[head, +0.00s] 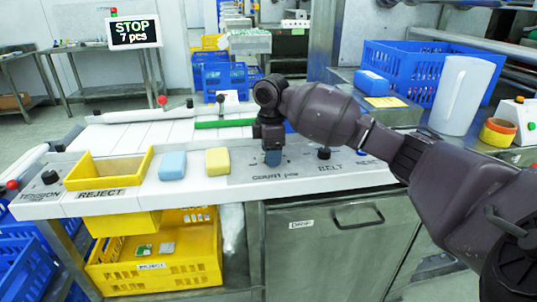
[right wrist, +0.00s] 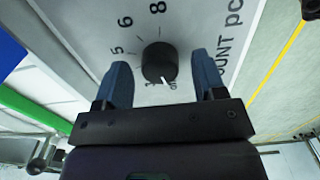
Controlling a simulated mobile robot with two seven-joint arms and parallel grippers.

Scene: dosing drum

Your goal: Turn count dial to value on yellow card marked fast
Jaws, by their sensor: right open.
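The count dial (right wrist: 158,62) is a small black knob on the light panel, with "COUNT pcs" lettering beside it. Its white pointer mark faces the lower edge of the right wrist view. The numbers 5, 6 and 8 show around it; the marks nearest the pointer are partly hidden and hard to read. My right gripper (head: 272,158) points down over the dial. Its two blue fingers stand open on either side of the knob, with gaps visible. A yellow card (head: 385,102) lies on the steel table behind; its writing is too small to read. My left gripper is out of view.
The belt knob (head: 323,153) is right of the gripper. A yellow sponge (head: 217,161), a blue sponge (head: 172,165) and the yellow reject tray (head: 108,170) are left. A display (head: 133,32) reads "STOP 7 pcs". A blue crate (head: 425,70) stands at back right.

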